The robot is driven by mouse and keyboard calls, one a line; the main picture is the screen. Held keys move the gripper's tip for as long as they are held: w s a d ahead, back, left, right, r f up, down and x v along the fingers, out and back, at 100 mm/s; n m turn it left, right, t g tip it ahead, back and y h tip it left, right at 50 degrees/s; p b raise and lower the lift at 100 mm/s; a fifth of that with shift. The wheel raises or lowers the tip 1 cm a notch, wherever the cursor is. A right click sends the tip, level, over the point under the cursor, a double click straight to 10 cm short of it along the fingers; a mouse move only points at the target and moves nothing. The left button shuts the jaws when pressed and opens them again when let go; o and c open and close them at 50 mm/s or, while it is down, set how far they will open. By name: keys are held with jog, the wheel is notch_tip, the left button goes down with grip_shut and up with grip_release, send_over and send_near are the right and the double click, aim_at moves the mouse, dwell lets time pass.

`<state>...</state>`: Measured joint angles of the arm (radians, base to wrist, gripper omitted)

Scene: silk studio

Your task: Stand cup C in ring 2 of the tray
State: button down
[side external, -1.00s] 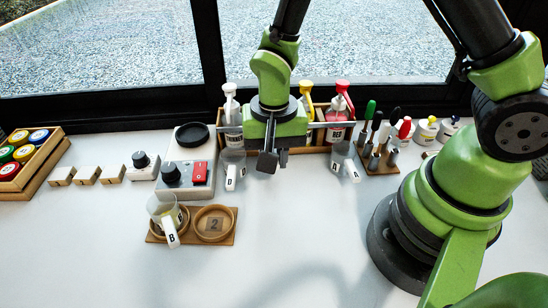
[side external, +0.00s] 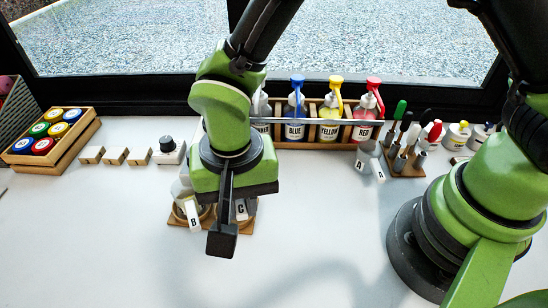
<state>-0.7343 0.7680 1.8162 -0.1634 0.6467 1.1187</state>
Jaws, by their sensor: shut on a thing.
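My gripper (side external: 224,232) is over the right half of the wooden tray (side external: 247,228), its near finger pointing down. Its jaws are shut on cup C (side external: 241,209), whose white tag shows just right of the finger. The gripper hides most of the cup's body and ring 2, so I cannot tell whether the cup's base is inside the ring or above it. Cup B (side external: 193,215) stands in the tray's left ring, partly hidden by my gripper.
Cup A (side external: 367,158) stands at the right, before a wooden rack of pump bottles (side external: 329,122). A tool stand (side external: 405,160) is beside it. Wooden blocks (side external: 115,156) and a crate of coloured jars (side external: 52,140) are at the left. The front table is clear.

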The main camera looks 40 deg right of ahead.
jog(key=s+a, duration=0.3)
jog(key=a, duration=0.2)
jog(key=shift+w+d+f, duration=0.35)
jog(key=shift+w+d, duration=0.25)
jog(key=shift+w+d+f, duration=0.3)
jog(key=shift+w+d, duration=0.3)
jog(key=shift+w, duration=0.05)
jog(key=shift+w+d+f, duration=0.35)
jog(key=shift+w+d, duration=0.25)
jog(key=shift+w+d+f, duration=0.1)
jog(key=shift+f, duration=1.3)
jog(key=shift+f, duration=0.35)
jog(key=c, duration=1)
grip_release()
